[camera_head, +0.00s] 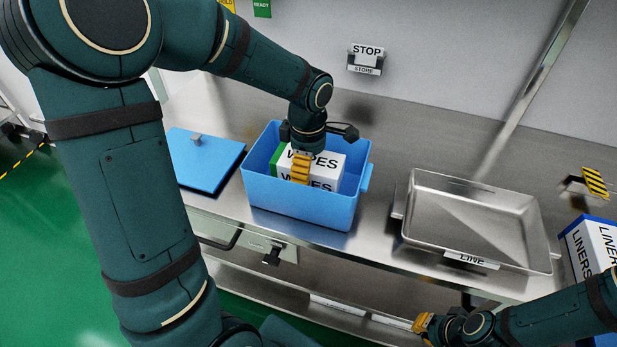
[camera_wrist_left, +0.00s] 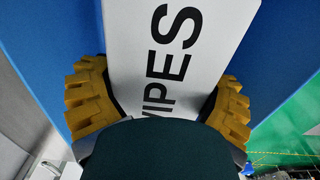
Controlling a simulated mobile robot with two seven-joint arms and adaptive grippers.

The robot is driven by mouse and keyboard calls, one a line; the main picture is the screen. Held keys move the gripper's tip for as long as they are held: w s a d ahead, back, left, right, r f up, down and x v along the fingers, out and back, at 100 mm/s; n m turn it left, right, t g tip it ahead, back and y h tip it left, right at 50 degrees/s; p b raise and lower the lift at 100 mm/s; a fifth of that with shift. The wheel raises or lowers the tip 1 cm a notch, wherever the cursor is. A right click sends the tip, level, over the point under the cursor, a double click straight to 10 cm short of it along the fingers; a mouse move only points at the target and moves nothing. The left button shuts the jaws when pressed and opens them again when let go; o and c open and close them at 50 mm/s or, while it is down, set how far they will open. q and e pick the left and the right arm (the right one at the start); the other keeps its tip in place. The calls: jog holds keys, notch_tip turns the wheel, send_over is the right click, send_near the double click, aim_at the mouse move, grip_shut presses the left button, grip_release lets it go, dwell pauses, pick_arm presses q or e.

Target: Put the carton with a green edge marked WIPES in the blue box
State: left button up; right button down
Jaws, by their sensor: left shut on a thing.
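The white WIPES carton (camera_head: 323,168) with a green edge is inside the blue box (camera_head: 300,204) on the steel counter, its top near the rim. My left gripper (camera_head: 301,168) reaches down into the box and is shut on the carton. In the left wrist view the yellow fingers press on both sides of the carton (camera_wrist_left: 170,50), with blue box walls around it. The carton's underside is hidden, so I cannot tell if it touches the floor of the box. My right gripper (camera_head: 423,324) is low at the counter's front; its finger opening is unclear.
A blue lid (camera_head: 205,165) lies left of the box. A steel tray (camera_head: 480,215) labelled LINE stands to the right. A LINERS carton (camera_head: 592,245) with a blue edge is at the far right.

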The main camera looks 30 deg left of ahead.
pick_arm(q)
jog(key=shift+w+f+b, duration=0.1)
jog(key=shift+f+b, duration=0.2)
jog(key=shift+f, duration=1.4)
jog(key=shift+f, duration=0.1)
jog(key=o, duration=1.1)
jog(key=shift+r, duration=0.4)
notch_tip(320, 180, up, 11)
jog(key=p, duration=0.3)
jog(key=shift+r, duration=0.2)
jog(key=shift+f, duration=0.1)
